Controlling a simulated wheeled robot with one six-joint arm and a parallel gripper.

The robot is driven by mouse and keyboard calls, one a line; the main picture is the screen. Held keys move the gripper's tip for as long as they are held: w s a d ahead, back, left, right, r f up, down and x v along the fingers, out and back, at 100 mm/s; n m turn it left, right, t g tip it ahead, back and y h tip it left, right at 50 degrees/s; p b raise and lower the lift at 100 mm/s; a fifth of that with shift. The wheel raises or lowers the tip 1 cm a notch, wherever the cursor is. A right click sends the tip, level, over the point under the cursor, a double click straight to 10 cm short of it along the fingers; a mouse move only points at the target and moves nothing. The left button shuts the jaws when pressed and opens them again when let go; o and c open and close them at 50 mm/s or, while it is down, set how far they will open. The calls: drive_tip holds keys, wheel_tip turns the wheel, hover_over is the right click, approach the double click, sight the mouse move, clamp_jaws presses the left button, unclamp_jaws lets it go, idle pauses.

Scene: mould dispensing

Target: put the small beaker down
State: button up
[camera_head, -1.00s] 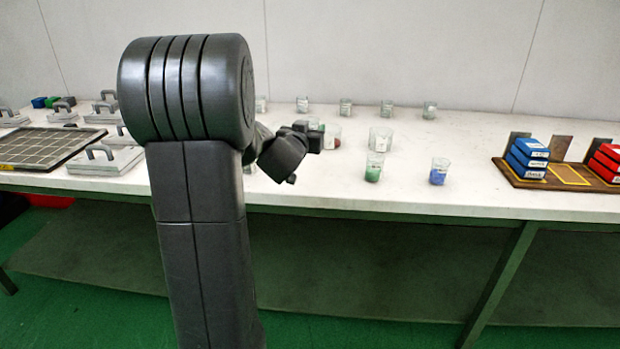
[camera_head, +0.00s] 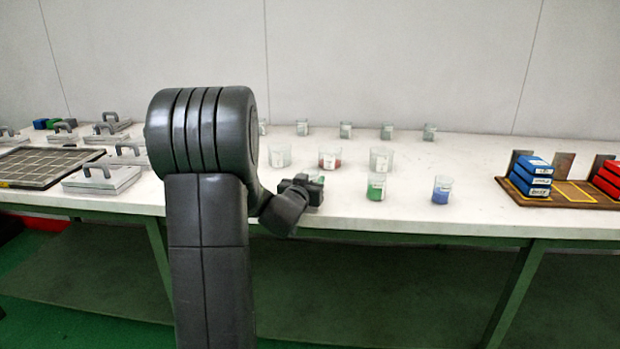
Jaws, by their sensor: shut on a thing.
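My gripper (camera_head: 312,188) is low over the front part of the white table, to the left of a beaker with green contents (camera_head: 376,188). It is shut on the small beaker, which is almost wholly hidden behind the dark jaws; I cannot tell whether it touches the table. A beaker with blue contents (camera_head: 442,190) stands further right in the same front row. A larger beaker with red contents (camera_head: 330,159) stands behind my gripper.
Clear beakers stand left (camera_head: 280,156) and right (camera_head: 381,160) of the red one, with several small ones (camera_head: 345,131) at the back. Blue boxes on a brown board (camera_head: 565,193) are at right. Handled metal blocks (camera_head: 101,178) and a gridded tray (camera_head: 40,166) are at left.

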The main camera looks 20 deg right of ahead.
drive_tip(key=shift+f, duration=0.2)
drive_tip(key=o, duration=1)
drive_tip(key=p+v, duration=0.1)
drive_tip(key=v, duration=1.2)
drive_tip(key=shift+s+a+f, duration=0.2)
drive_tip(key=shift+s, duration=0.2)
drive_tip(key=b+x, duration=0.1)
drive_tip(key=x, duration=1.3)
drive_tip(key=shift+w+a+r, duration=0.1)
drive_tip(key=shift+r, duration=0.1)
